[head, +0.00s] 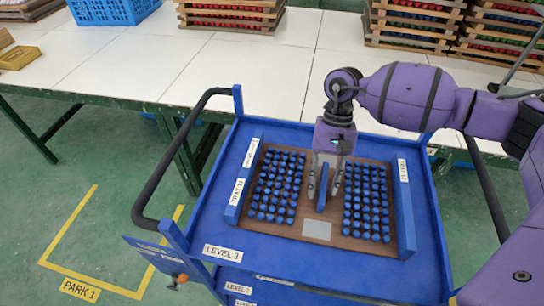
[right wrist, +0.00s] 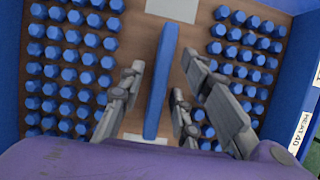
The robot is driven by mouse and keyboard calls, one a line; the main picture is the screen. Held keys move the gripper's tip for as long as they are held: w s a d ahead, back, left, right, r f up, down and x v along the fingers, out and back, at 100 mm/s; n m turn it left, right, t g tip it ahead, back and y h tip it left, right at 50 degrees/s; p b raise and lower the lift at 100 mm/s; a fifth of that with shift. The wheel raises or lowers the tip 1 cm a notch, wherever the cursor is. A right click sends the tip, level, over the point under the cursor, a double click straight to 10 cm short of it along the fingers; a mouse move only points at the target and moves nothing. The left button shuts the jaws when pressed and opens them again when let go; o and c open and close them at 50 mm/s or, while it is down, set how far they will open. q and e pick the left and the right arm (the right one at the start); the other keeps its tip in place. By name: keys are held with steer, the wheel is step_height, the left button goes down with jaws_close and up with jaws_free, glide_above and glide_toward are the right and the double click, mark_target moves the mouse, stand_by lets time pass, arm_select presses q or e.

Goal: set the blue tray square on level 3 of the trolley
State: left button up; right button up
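The blue tray (head: 407,215) has a brown base, blue side rails, rows of blue pegs and an upright blue bar (right wrist: 163,80) along its middle. In the head view it appears to lie flat on the trolley's top deck (head: 432,262), labelled LEVEL 3 (head: 223,253). Its sides look roughly parallel to the deck's edges. My right gripper (head: 324,188) points down over the middle bar. In the right wrist view its fingers (right wrist: 158,105) stand on both sides of the bar, with gaps visible, so it is open. My left gripper is not in view.
The trolley's black handle (head: 150,190) is at the left, with lower levels below. A white table (head: 200,70) behind carries a blue crate (head: 112,10) and wooden stacks of trays (head: 412,25). A yellow PARK 1 marking (head: 80,288) is on the green floor at left.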

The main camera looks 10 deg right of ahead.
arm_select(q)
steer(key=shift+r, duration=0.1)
